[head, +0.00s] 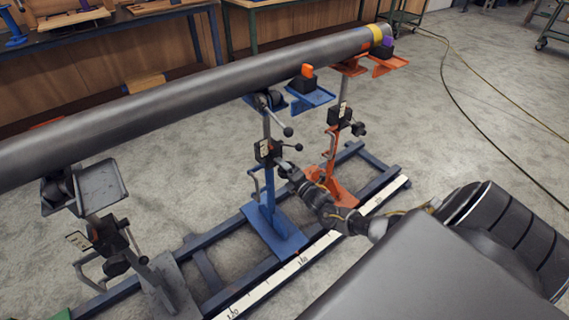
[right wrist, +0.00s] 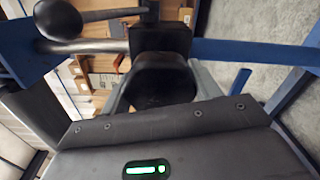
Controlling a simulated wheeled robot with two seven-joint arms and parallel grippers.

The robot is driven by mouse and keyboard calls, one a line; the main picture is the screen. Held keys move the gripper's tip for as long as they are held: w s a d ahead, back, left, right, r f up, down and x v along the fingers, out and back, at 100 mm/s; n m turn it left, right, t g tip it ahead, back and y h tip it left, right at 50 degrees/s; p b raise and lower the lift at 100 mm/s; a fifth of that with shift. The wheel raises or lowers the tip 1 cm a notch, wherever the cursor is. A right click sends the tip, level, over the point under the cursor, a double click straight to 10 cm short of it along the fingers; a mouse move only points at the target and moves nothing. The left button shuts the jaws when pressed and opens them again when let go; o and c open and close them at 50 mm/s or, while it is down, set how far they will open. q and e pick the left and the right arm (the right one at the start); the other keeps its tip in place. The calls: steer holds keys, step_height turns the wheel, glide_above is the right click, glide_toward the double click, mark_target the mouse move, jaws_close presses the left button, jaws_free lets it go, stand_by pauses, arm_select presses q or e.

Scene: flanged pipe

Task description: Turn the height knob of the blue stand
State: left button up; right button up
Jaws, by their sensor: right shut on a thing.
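The blue stand (head: 268,205) stands upright on the rail frame under the long grey pipe (head: 190,100). Its black clamp block (head: 268,151) sits partway up the post, with a black lever above it. My right gripper (head: 284,166) reaches in from the right at the block's side. In the right wrist view, the black height knob (right wrist: 162,82) lies between the two grey fingers, and the gripper is shut on it. In the head view the gripper mostly hides the knob. My left gripper is not in view.
A red stand (head: 335,150) stands behind and to the right, and a grey stand (head: 160,280) at the front left. A white scale strip (head: 300,262) runs along the blue rails. A blue tray (head: 310,100) with an orange item juts out near the pipe.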

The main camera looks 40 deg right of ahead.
steer(key=o, duration=0.9)
steer(key=shift+f, duration=0.1)
steer(key=shift+o, duration=0.4)
steer(key=shift+s, duration=0.5)
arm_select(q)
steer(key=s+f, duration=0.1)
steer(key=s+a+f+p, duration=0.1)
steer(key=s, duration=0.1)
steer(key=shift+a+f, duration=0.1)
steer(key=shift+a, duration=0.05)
arm_select(e)
steer(key=s, duration=0.9)
steer(key=shift+s, duration=0.4)
steer(key=shift+a, duration=0.15)
